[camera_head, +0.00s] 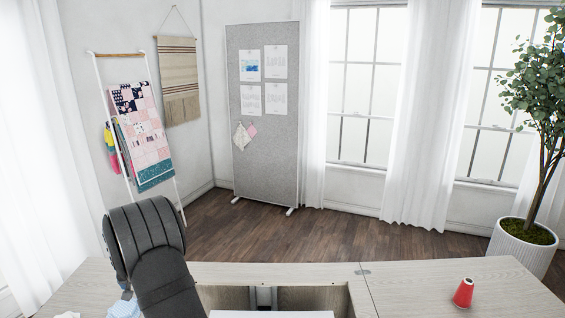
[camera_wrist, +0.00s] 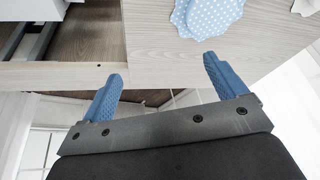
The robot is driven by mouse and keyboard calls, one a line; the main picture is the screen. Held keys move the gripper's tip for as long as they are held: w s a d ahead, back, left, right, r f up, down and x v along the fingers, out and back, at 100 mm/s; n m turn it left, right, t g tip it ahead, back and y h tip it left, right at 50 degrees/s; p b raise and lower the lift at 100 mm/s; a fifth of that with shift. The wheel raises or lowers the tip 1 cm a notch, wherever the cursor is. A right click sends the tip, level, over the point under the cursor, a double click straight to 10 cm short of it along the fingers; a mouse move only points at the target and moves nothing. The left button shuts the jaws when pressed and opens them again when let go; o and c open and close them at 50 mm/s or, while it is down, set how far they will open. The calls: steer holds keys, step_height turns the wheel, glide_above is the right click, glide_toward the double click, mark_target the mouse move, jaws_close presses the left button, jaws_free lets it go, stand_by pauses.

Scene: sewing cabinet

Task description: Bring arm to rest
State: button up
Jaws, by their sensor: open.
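The fingers point toward the edge of the light wood cabinet top (camera_wrist: 150,58). I cannot tell the gap between fingertips and wood.
A dotted blue cloth (camera_wrist: 205,15) lies on the wood near the fingers. In the head view, the cabinet (camera_head: 420,272) has an open well (camera_head: 225,297) in the middle. A red thread cone (camera_head: 464,293) stands at the right.

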steer(key=w+d+r+m+h, duration=0.1)
steer(key=w+d, duration=0.3)
steer(key=d, duration=0.6)
steer(key=w+d+m, duration=0.2)
steer(key=w+d, duration=0.2)
steer(key=d, duration=0.7)
steer(key=w+d+r+m+h, duration=0.1)
steer(key=w+d, duration=0.2)
steer(key=d, duration=0.7)
steer(key=s+d+m+h, duration=0.1)
steer(key=d+m, duration=0.3)
steer(key=d, duration=2.6)
steer(key=shift+s+d+f, duration=0.2)
steer(key=shift+s+f, duration=0.05)
steer(key=shift+s, duration=0.3)
steer(key=shift+o, duration=1.1)
